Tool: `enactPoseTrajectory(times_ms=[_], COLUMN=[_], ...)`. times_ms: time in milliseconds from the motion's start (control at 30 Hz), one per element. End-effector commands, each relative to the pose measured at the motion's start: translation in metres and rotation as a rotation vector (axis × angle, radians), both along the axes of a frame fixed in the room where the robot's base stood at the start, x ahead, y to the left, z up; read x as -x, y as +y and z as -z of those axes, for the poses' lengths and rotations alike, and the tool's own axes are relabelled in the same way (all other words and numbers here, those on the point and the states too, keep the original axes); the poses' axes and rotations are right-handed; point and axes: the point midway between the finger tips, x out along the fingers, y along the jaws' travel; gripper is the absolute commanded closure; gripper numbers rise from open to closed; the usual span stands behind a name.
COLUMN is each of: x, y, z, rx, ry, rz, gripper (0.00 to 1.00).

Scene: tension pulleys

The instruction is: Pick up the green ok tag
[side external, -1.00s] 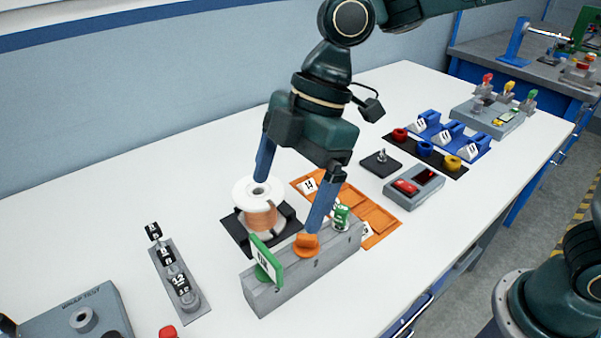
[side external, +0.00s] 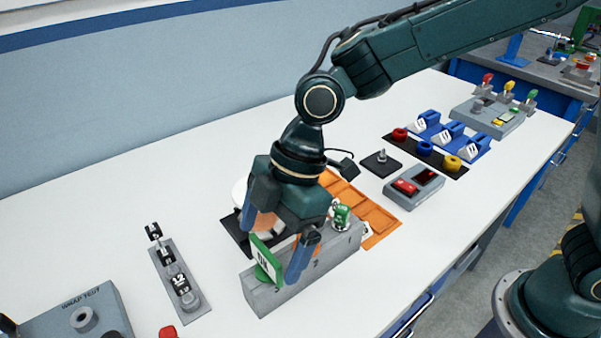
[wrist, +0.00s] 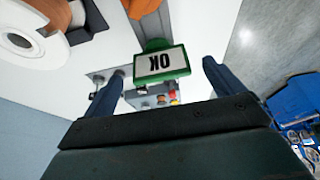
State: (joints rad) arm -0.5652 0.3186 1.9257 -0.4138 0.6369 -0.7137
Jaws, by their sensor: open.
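The green OK tag (side external: 265,258) stands upright on the near left end of the grey block (side external: 285,282) in the side view. In the wrist view the tag (wrist: 162,64) has a white face with OK upside down, and it shows between my fingers. My gripper (side external: 272,250) is open, pointing down, with one blue finger on each side of the tag in the side view. I cannot tell whether either finger touches it. My gripper's fingers also show in the wrist view (wrist: 162,72), with a gap between them.
A white spool with copper wire (wrist: 25,35) stands close behind the block. An orange piece (wrist: 143,8) and a small green piece (side external: 341,215) are also on the block. Orange trays (side external: 368,212) lie behind.

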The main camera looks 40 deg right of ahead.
Motion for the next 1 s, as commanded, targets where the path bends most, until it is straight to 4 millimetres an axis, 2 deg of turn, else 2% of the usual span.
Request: enactPoseTrajectory(times_ms=[267,700,1000], x=[0.0,0.001,0.001], y=[0.002,0.018,0.019], z=[0.004,0.045,0.048], rx=[0.0,0.002,0.001], ry=[0.001,0.0,-0.002], rz=[0.0,-0.002,-0.001], gripper=[0.06,0.06,0.06])
